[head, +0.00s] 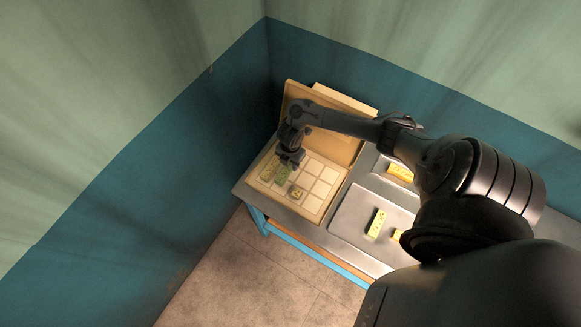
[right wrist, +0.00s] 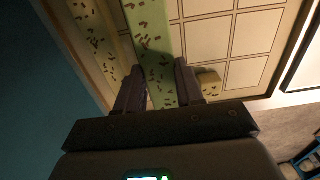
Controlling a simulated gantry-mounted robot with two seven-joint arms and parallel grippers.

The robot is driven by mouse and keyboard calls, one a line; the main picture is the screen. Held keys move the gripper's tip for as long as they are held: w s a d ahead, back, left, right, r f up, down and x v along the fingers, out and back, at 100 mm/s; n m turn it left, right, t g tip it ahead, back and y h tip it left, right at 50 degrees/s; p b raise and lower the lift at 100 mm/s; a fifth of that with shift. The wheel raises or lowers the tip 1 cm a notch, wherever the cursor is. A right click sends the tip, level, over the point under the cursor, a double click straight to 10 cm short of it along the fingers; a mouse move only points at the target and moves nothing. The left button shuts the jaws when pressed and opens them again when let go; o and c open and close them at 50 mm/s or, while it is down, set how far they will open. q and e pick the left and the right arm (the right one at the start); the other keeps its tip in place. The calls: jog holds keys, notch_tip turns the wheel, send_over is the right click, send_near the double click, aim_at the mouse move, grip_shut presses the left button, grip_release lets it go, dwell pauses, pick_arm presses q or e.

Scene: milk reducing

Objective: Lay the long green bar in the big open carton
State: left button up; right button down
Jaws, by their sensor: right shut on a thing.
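The big open carton (head: 325,174), with a grid-marked floor and its lid standing up at the back, sits on the left end of the table. My right gripper (head: 289,161) reaches down into it. In the right wrist view, my right gripper (right wrist: 161,82) is shut on the long green bar (right wrist: 152,35), which is speckled with brown and lies between the fingers. The bar (head: 283,174) shows below the gripper in the head view. Whether it touches the carton floor I cannot tell. My left gripper is not in view.
A speckled yellowish bar (head: 268,171) lies in the carton left of the green bar. A small yellowish block (head: 297,191) lies to its right. The carton's right cells are empty. A grey tray (head: 352,215) on the table holds yellow pieces (head: 376,222).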

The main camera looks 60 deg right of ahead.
aim_at(290, 167)
notch_tip(290, 167, down, 4)
jog(key=shift+a+r, duration=0.1)
jog(key=shift+r, duration=0.05)
dwell(0.3)
jog(key=shift+f+b, duration=0.25)
jog(key=shift+b, duration=0.1)
jog(key=c, duration=0.7)
grip_release()
jog(key=shift+r, duration=0.1)
